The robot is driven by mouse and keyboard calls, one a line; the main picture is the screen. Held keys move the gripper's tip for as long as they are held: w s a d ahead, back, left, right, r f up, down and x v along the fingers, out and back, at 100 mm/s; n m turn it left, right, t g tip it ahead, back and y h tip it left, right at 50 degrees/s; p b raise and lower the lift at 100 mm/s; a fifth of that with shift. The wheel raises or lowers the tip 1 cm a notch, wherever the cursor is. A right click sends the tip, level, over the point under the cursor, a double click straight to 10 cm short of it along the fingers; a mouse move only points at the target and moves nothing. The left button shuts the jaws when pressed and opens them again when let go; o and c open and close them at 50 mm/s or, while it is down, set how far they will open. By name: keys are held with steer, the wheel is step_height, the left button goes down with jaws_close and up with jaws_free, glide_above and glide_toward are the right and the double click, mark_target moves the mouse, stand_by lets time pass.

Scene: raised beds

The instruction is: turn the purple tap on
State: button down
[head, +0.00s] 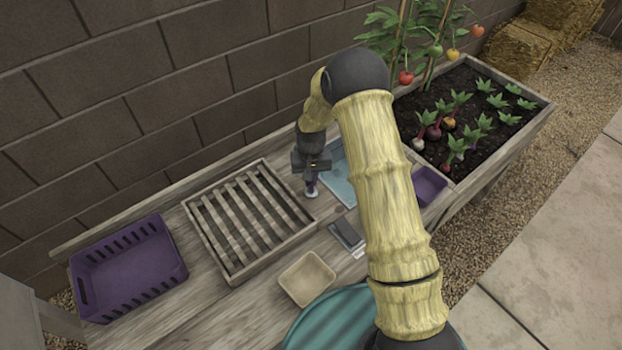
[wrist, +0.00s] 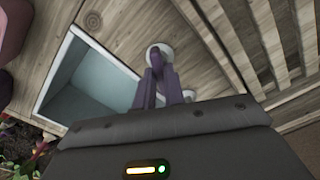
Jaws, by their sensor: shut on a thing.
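The purple tap (head: 311,188) stands on a pale round base on the wooden bench, between the slatted rack and the blue basin. It also shows in the wrist view (wrist: 157,80), rising from its pale base beside the basin's edge. My gripper (head: 312,176) is right over the tap and shut on it. The dark gripper body covers much of the tap in both views, so how far its handle is turned cannot be told.
The blue basin (head: 341,188) lies right of the tap, partly behind my arm. The slatted rack (head: 192,211) is at left, with a purple crate (head: 126,312) beyond. A tan bowl (head: 289,292) and a grey block (head: 346,233) sit in front. A planted bed (head: 549,108) is at right.

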steer(key=n, duration=0.6)
stand_by(0.5)
steer(key=c, duration=1.5)
jaws_free()
step_height(320, 180, up, 18)
steer(key=shift+f+b, duration=0.25)
steer(key=shift+b, duration=0.7)
